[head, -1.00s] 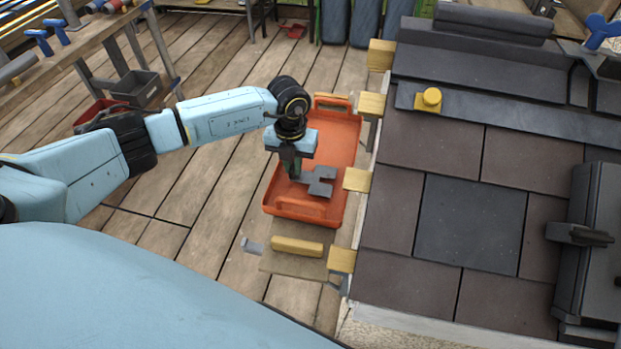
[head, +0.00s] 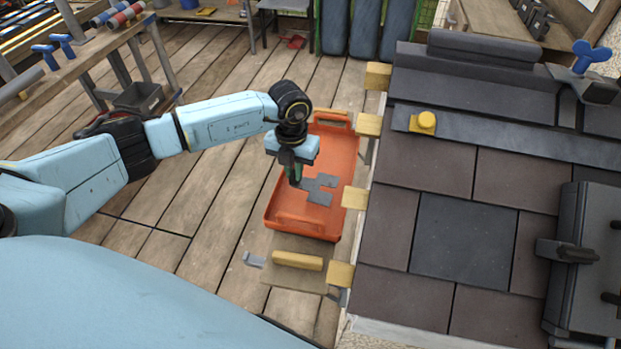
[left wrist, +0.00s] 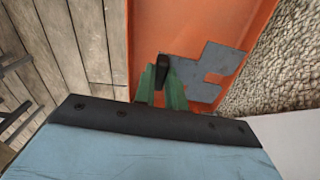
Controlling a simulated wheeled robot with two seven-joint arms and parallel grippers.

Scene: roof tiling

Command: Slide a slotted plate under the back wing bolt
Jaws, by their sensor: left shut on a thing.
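A grey slotted plate (head: 321,187) hangs from my left gripper (head: 296,180) over the orange tray (head: 352,158). Its slot opens toward the right in the head view. In the left wrist view, the green fingers (left wrist: 163,90) are shut on a dark upright tab of the plate (left wrist: 218,62). I cannot tell how high the plate is above the tray floor. A blue wing bolt (head: 591,55) stands at the ridge of the roof, at the top right, far from the gripper. My right gripper is not in view.
The tiled roof (head: 462,240) fills the right side, with wooden blocks (head: 355,197) along its near edge. A dark case (head: 590,235) lies at right. A workbench (head: 100,50) stands at left. Wooden floor lies between.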

